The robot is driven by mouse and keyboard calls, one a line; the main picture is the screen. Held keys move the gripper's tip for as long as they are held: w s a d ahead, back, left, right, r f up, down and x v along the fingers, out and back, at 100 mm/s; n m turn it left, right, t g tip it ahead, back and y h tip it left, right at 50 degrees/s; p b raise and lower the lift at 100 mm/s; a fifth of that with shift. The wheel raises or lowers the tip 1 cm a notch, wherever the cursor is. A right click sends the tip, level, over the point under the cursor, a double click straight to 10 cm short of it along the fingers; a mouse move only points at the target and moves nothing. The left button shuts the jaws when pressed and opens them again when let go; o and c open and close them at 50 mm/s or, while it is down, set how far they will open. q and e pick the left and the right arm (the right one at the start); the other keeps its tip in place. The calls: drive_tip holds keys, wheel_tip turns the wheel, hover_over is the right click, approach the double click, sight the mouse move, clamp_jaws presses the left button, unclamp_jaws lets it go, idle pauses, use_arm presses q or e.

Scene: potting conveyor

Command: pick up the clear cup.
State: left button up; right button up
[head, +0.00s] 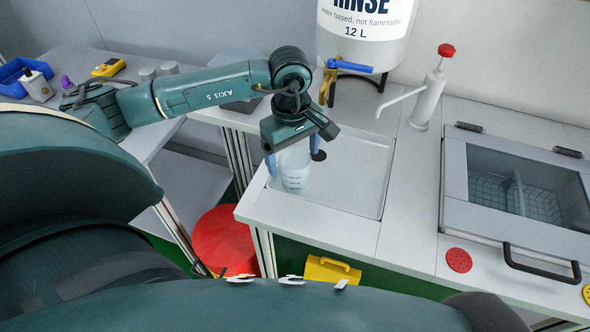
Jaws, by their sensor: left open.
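The clear cup (294,177) stands upright at the left end of the shallow grey tray (362,203) on the white counter. My left gripper (295,160) reaches down over it from above. It is open, with one blue fingertip to the left of the cup and the other to its right. The gripper body hides the cup's top. I cannot tell whether either finger touches the cup. My right gripper is not in view.
The rinse tank (365,30) with its blue-handled tap stands behind the tray. A red-topped pump dispenser (430,95) is to the right, then a lidded basin (515,185). A red round lid (225,242) is below the counter's left edge. The tray's right part is clear.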

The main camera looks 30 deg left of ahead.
sight(295, 164)
use_arm(q)
drive_tip(key=shift+w+f, duration=0.2)
drive_tip(key=shift+f, duration=1.65)
drive_tip(key=shift+d, duration=0.1)
drive_tip(key=c, duration=1)
